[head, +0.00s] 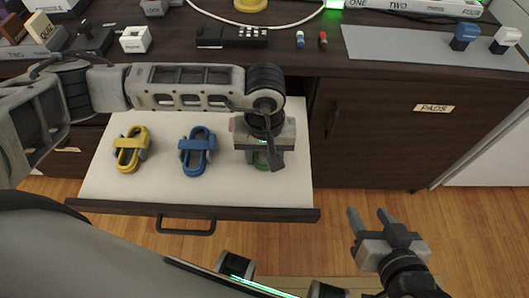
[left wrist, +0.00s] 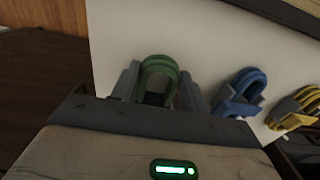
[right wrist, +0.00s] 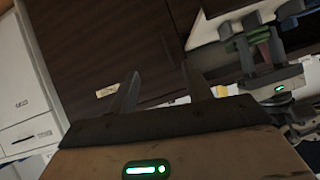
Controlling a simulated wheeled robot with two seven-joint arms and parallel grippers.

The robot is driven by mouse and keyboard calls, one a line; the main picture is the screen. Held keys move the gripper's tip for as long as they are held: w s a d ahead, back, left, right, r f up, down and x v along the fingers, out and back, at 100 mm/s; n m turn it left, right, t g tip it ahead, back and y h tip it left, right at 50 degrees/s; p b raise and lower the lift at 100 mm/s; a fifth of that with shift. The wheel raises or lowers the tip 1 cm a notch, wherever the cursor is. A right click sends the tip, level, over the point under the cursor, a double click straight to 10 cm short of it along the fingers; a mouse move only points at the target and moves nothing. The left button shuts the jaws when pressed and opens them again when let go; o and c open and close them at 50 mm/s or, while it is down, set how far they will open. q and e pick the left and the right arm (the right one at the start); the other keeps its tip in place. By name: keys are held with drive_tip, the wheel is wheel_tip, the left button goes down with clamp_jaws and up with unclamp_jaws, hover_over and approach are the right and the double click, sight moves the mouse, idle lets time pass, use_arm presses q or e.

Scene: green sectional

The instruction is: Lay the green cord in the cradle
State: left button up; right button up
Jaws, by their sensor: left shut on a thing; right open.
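The green cord (head: 261,159) is a coiled loop at the right end of the open drawer, mostly hidden under my left gripper (head: 264,157) in the head view. In the left wrist view the green cord (left wrist: 158,72) sits between the two fingers of my left gripper (left wrist: 158,92), which is shut on it. Whether it touches the drawer floor I cannot tell. My right gripper (head: 372,222) is open and empty, in front of the cabinet, right of the drawer. It also shows in the right wrist view (right wrist: 162,92). I cannot identify the cradle with certainty.
A yellow cord (head: 130,150) and a blue cord (head: 197,152) lie in the white-floored drawer (head: 100,190), left of the green one. The desktop above holds a black strip (head: 232,37), small blocks and a grey mat (head: 420,47). A cabinet door has a "PADS" label (head: 434,108).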

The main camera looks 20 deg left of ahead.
use_arm(q)
drive_tip(key=shift+f+b, duration=0.9)
drive_tip(key=shift+f, duration=0.1)
use_arm(e)
drive_tip(key=f, duration=0.3)
drive_tip(key=shift+w+a+f+g, duration=0.35)
drive_tip(key=shift+w+a+g, duration=0.05)
drive_tip(key=shift+w, duration=0.1)
use_arm(q)
drive_tip(key=o, duration=1.1)
drive_tip(key=shift+c, duration=0.2)
wheel_tip(320, 180, up, 16)
drive_tip(key=p, duration=0.1)
drive_tip(key=shift+p, duration=0.4)
use_arm(e)
drive_tip(key=r, duration=0.3)
drive_tip(key=shift+s+d+r+t, duration=0.1)
drive_tip(key=shift+s+d+t, duration=0.25)
drive_tip(key=shift+s+t, duration=0.05)
